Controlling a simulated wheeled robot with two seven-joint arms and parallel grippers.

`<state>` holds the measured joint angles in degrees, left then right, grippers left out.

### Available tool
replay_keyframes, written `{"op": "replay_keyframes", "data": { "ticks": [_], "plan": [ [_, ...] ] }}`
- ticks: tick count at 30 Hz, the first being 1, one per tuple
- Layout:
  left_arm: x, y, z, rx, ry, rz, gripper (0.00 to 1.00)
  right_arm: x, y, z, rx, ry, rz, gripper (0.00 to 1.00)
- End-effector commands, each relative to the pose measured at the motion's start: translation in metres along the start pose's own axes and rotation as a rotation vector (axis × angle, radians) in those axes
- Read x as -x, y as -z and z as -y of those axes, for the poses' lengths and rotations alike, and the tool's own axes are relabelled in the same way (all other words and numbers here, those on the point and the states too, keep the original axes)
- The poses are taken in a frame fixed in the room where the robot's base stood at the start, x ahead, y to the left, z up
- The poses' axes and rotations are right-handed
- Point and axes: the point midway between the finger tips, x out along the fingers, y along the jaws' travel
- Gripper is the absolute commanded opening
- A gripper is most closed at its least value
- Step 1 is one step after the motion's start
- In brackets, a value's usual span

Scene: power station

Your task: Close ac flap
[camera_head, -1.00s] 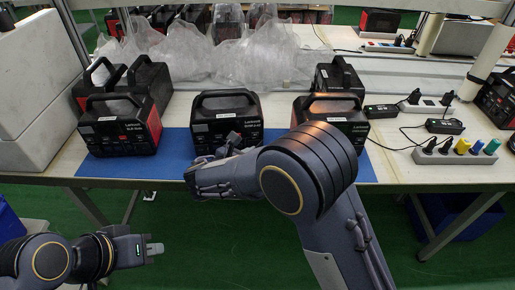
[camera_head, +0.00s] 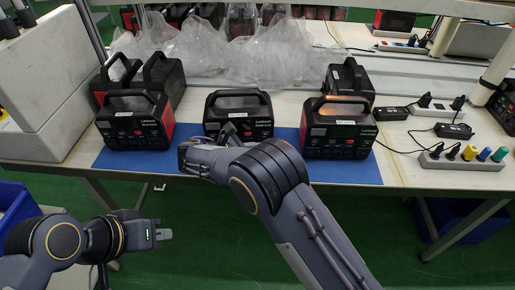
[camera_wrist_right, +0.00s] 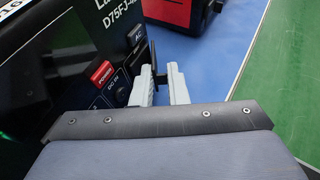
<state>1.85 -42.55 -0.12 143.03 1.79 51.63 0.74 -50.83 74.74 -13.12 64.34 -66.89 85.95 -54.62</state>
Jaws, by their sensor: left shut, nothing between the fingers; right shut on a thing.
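The middle black power station (camera_head: 238,110) stands upright on a blue mat (camera_head: 350,172) on the table. Its front panel fills the left of the right wrist view (camera_wrist_right: 60,75), with an AC label and a red power button. The dark, thin AC flap (camera_wrist_right: 155,62) sticks out from the panel below the AC label. My right gripper (camera_wrist_right: 160,82) is shut on the flap, with one pale finger on each side. In the head view my right forearm covers the lower part of this station. My left gripper (camera_head: 163,234) is shut and empty, low in front of the table.
Red-and-black power stations stand at left (camera_head: 137,120) and right (camera_head: 338,128), with others behind. Power strips (camera_head: 462,160) and adapters lie at the right. Clear plastic bags (camera_head: 255,55) lie behind. A white block (camera_head: 45,85) stands at far left.

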Motion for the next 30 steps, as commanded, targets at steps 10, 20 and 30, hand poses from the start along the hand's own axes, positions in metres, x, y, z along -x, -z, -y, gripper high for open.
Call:
{"op": "replay_keyframes", "data": {
  "ticks": [10,20,30],
  "plan": [
    [0.0000,0.0000,0.0000,0.000,0.000,0.000,0.00,-0.0010,0.0000,0.0010,0.000,0.004,0.001,0.33],
    [0.0000,0.0000,0.0000,0.000,0.000,0.000,0.00,0.0000,-0.0004,-0.0004,-0.001,-0.003,0.001,0.33],
    [-0.0021,-0.0010,0.0010,0.000,0.000,0.000,0.00,0.0003,-0.0001,0.0003,0.005,-0.021,0.000,0.33]
  ]
}}
